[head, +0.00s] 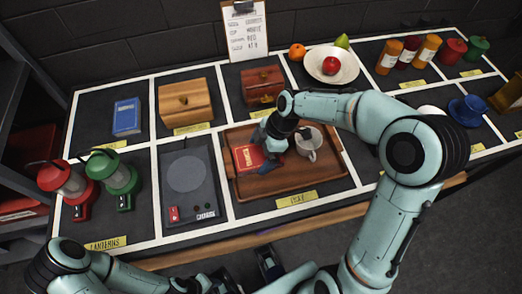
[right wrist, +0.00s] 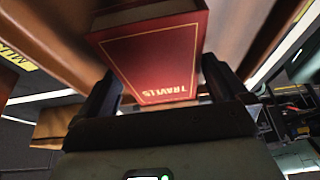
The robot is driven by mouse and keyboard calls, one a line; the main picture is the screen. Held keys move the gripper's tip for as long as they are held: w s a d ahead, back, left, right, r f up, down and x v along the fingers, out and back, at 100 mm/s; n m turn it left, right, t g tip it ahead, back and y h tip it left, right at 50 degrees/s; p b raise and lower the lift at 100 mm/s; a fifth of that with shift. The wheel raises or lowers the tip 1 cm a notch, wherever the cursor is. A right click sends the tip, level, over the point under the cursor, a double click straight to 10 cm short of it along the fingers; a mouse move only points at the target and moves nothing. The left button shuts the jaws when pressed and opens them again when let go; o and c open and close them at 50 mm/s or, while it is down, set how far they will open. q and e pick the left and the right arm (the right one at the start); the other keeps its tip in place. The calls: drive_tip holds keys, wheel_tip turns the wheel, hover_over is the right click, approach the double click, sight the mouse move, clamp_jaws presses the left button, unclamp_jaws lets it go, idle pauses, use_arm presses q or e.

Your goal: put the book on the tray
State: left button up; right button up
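The red book (head: 247,158), with "TRAVELS" on its cover, is over the left part of the brown wooden tray (head: 245,190). I cannot tell whether it rests on the tray or is just above it. My right gripper (head: 270,148) is at the book's right side. In the right wrist view the red book (right wrist: 155,55) sits between the two fingers of my right gripper (right wrist: 160,85), which appear to touch its edges. My left arm shows at the bottom left of the head view; its gripper is not clear.
A white mug (head: 309,143) stands on the tray right of my gripper. A blue book (head: 126,117) lies in a left compartment. A burner plate (head: 187,174) and lanterns (head: 114,172) are left of the tray. Wooden boxes (head: 185,105) and a fruit bowl (head: 345,65) are behind.

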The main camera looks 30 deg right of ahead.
drive_tip(key=shift+r, duration=0.15)
drive_tip(key=shift+d+r, duration=0.15)
drive_tip(key=shift+r, duration=0.2)
drive_tip(key=p+v, duration=0.1)
drive_tip(key=v, duration=1)
drive_tip(key=shift+r, duration=0.15)
drive_tip(key=shift+s, duration=0.1)
